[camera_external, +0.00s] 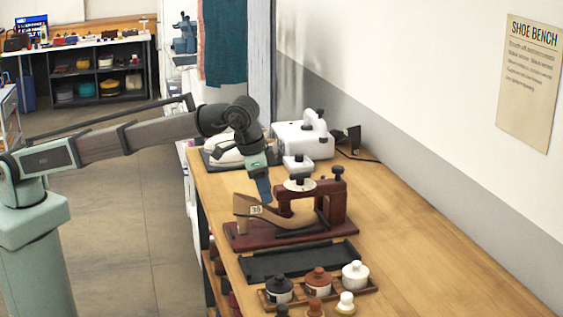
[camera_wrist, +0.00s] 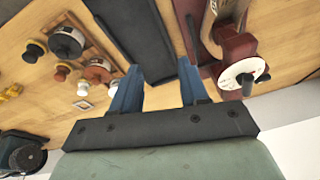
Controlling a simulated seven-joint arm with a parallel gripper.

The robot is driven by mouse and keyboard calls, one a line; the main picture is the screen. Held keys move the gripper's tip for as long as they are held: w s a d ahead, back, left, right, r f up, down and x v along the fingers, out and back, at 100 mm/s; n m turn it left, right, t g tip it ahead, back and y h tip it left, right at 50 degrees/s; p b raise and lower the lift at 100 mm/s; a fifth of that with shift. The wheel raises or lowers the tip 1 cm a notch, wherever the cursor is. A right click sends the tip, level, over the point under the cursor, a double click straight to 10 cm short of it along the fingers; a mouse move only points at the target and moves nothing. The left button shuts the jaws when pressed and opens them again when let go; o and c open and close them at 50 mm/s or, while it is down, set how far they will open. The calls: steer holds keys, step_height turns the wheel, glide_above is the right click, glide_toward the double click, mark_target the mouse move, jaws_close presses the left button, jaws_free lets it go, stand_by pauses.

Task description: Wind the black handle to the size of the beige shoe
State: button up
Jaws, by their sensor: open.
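The beige shoe (camera_external: 262,217), with a small numbered tag that seems to read 38, sits on a dark red stretcher stand (camera_external: 280,237). A white dial (camera_external: 297,186) with dark markings sits at the stand's upper end; it also shows in the wrist view (camera_wrist: 238,70). A black handle (camera_wrist: 247,86) stands out at the dial's edge. My gripper (camera_wrist: 158,65) is open and empty. In the external view its blue finger (camera_external: 263,188) appears in front of the stand, left of the dial. The dial's setting is too small to read.
A black tray (camera_external: 298,262) lies in front of the stand. Nearer are several lidded pots, including a white one (camera_external: 355,274). A white machine (camera_external: 303,140) stands behind. The wooden bench (camera_external: 430,255) is clear on the right, towards the wall.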

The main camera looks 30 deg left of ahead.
mark_target(298, 174)
steer(key=w+a+r+n+t, duration=0.1)
steer(key=w+r+n+t, duration=0.2)
steer(key=w+r, duration=0.85)
steer(key=shift+y, duration=0.4)
steer(key=x, duration=1.4)
steer(key=shift+s+f, duration=0.2)
steer(key=shift+s, duration=0.05)
steer(key=shift+c, duration=0.3)
jaws_close()
